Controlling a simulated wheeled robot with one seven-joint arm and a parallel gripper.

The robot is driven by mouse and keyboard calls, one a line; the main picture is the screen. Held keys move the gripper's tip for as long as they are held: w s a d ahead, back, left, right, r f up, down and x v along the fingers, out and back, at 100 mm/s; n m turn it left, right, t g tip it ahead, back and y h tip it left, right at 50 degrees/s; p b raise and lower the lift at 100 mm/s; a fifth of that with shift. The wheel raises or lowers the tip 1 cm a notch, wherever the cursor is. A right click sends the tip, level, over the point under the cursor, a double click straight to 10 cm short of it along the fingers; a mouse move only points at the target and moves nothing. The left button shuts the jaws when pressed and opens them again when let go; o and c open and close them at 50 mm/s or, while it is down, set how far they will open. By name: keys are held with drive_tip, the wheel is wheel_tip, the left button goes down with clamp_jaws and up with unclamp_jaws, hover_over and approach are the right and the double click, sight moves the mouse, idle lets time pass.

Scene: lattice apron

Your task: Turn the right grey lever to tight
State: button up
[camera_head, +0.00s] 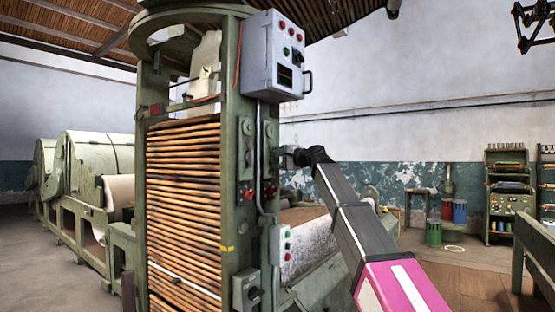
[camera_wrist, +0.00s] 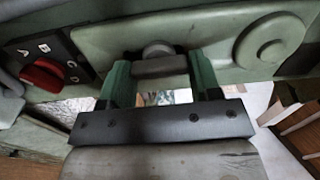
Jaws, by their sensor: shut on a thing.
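The grey lever (camera_wrist: 160,66) shows in the wrist view as a short grey bar below a round hub on a pale green plate. My gripper (camera_wrist: 160,78) has its two green fingers on either side of the bar and is shut on it. In the head view my gripper (camera_head: 291,156) reaches the right side of the green machine post (camera_head: 233,100). The lever is too small and covered there to make out its angle. I cannot read a tight mark beside it.
A red knob (camera_wrist: 42,75) on a black lettered plate sits left of the lever in the wrist view. A round green boss (camera_wrist: 272,40) is at its right. A grey control box (camera_head: 273,52) hangs above my arm in the head view. Floor (camera_head: 455,249) at right is partly clear.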

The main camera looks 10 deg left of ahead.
drive_tip(key=shift+m, duration=0.4)
drive_tip(key=o, duration=0.9)
drive_tip(key=v, duration=1.1)
drive_tip(key=shift+f, duration=0.1)
